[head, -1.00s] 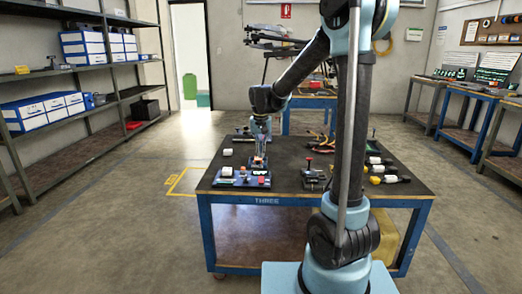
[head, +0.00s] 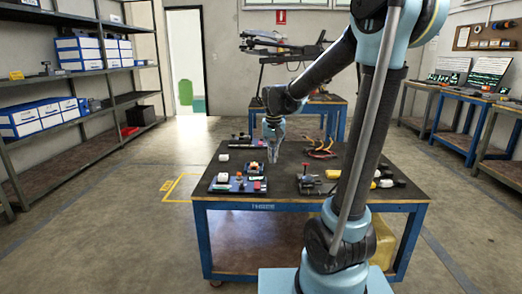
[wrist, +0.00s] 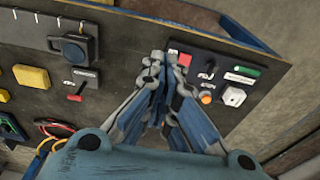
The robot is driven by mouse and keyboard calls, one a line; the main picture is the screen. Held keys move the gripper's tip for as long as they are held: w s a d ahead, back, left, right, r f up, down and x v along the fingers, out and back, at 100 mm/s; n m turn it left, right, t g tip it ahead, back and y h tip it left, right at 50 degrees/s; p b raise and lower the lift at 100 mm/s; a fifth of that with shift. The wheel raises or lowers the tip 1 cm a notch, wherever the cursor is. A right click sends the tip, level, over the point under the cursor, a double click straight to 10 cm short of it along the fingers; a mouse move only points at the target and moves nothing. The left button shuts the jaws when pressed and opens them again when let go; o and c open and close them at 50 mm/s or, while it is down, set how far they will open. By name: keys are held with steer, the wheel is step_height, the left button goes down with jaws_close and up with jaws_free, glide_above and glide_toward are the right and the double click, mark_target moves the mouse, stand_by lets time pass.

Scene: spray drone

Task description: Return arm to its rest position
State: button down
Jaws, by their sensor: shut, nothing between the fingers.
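My gripper (head: 274,157) is shut and empty, pointing down above the left part of the blue-framed table (head: 290,205). In the wrist view my gripper (wrist: 171,60) shows its blue linkages with the fingertips together. The board (head: 232,187) also shows in the head view at the table's front left corner. The gripper appears apart from it. My arm reaches forward, with its upper links crossing the right of the head view.
Several small parts and tools stand on the table, including a black device with a red knob (head: 307,181) and orange cables (head: 320,149). A drone (head: 285,46) stands on a table behind. Shelves (head: 70,110) line the left wall. The floor at left is clear.

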steer(key=s+d+f, duration=0.3)
steer(key=s+d, duration=0.1)
steer(key=s, duration=0.4)
steer(key=s+d+f, duration=0.3)
steer(key=s+d, duration=0.2)
steer(key=s, duration=0.4)
steer(key=s+d+f, duration=0.3)
steer(key=s+d, duration=0.2)
steer(key=s, duration=0.3)
steer(key=shift+s+d+n+t, duration=0.15)
steer(key=shift+s+n+t, duration=0.15)
steer(key=shift+s+t, duration=0.1)
steer(key=c, duration=2.2)
jaws_free()
steer(key=shift+s+f, duration=0.15)
steer(key=shift+f, duration=0.05)
steer(key=shift+c, duration=0.2)
steer(key=o, duration=0.9)
steer(key=w+r, duration=0.2)
steer(key=w+a+r, duration=0.1)
steer(key=w+r, duration=0.1)
steer(key=w+a+r, duration=0.1)
steer(key=w+r, duration=0.1)
steer(key=shift+w, duration=0.15)
step_height(320, 180, up, 4)
steer(key=g, duration=0.2)
glide_above(257, 185)
step_height(257, 185, down, 17)
steer(key=shift+r, duration=0.1)
